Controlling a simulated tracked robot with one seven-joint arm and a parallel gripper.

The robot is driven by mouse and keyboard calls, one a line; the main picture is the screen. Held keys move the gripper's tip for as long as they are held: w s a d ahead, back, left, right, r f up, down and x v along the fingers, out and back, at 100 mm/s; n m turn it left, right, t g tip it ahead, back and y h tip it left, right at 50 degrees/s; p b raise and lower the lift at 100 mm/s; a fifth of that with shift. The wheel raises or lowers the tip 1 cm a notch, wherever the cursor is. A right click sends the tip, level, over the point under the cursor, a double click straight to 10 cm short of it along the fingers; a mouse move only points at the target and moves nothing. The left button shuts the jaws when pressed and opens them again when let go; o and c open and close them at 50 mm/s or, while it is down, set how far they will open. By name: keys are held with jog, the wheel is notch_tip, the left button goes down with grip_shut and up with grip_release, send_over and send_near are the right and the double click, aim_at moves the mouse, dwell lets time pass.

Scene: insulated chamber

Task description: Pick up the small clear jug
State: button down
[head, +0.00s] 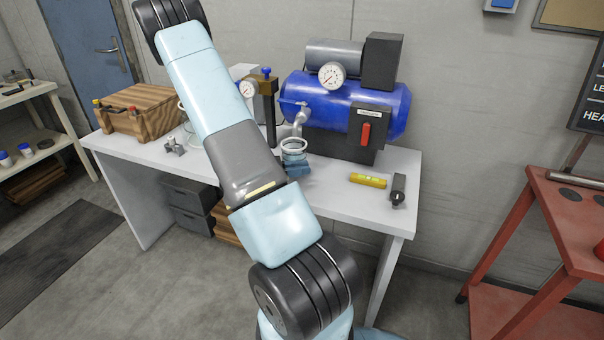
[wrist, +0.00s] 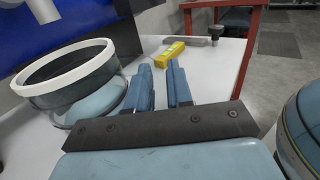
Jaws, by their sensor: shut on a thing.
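The small clear jug (head: 293,146) with a pale rim stands upright at the workbench, below the metal tap of the blue compressor. In the wrist view the jug (wrist: 75,77) fills the left side, with its round white rim and see-through wall close to my fingers. My gripper (wrist: 160,82) is low beside the jug, its two blue fingers shut on it. The exact place of the grip is hidden. In the head view my gripper (head: 296,168) shows only as a blue patch just below the jug, partly hidden by my arm.
The blue compressor (head: 345,103) stands close behind the jug. A wooden crate (head: 140,112) is at the left. A red cart (head: 540,230) stands right.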

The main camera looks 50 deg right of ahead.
jog(key=v, duration=1.7)
jog(key=shift+w+a, duration=0.1)
jog(key=shift+w, duration=0.05)
dwell(0.3)
jog(key=w+d+r+n+t+h, duration=0.1)
jog(key=w+d+r+n+t, duration=0.4)
jog(key=w+d+r+t, duration=0.45)
jog(key=w+d+r+n+t+h, duration=0.1)
jog(key=w+d+r+n+t, duration=0.4)
jog(key=w, duration=0.8)
jog(key=w+d+r+n+t+y, duration=0.3)
jog(key=d+r+n+t, duration=0.2)
jog(key=r, duration=0.8)
jog(key=shift+d+r+t, duration=0.15)
jog(key=shift+d+t, duration=1)
jog(key=shift+d, duration=0.6)
jog(key=shift+w, duration=0.15)
